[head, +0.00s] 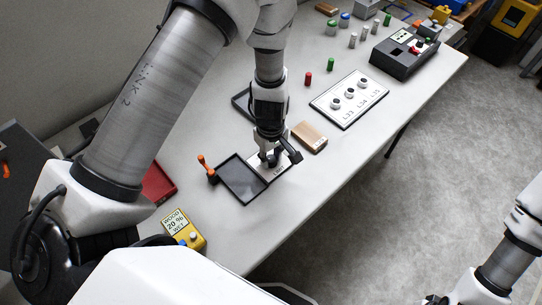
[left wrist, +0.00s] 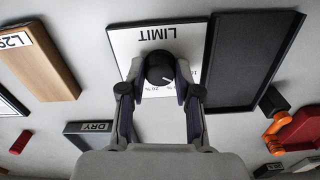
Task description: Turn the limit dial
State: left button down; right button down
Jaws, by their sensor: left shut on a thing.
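The limit dial (left wrist: 160,68) is a round black knob with a white pointer mark on a white plate (left wrist: 130,45) marked LIMIT, with percent figures printed beside the knob. In the head view the plate (head: 284,169) lies on the table and my gripper hides most of the knob. My left gripper (head: 272,156) reaches down onto it. In the left wrist view its two fingers (left wrist: 159,80) are closed on the knob from both sides. At lower right of the head view only part of my right arm shows, and its fingers cannot be seen.
A black tray (head: 235,180) adjoins the plate, with an orange-handled lever (head: 205,164) beside it. A wooden block (head: 310,131) lies close to the gripper. A yellow meter (head: 194,239) reads WOOD 20 % WET. A white board (head: 366,110) with several round pieces lies farther back.

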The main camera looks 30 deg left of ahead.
pick_arm(q)
jog(key=m, duration=0.1)
jog(key=m+b, duration=0.1)
jog(key=m, duration=0.1)
jog(key=shift+s+f+m, duration=0.1)
jog(key=shift+f+m, duration=0.15)
jog(key=shift+m, duration=0.05)
jog(key=m+b, duration=0.2)
jog(key=m, duration=0.2)
jog(key=shift+m, duration=0.3)
jog(key=m+b, duration=0.1)
jog(key=m, duration=0.3)
jog(key=shift+b, duration=0.3)
jog(key=shift+r+m+b, duration=0.1)
jog(key=shift+m+b, duration=0.35)
jog(key=shift+m, duration=1.25)
jog(key=c, duration=1)
grip_release()
jog(key=shift+o, duration=1)
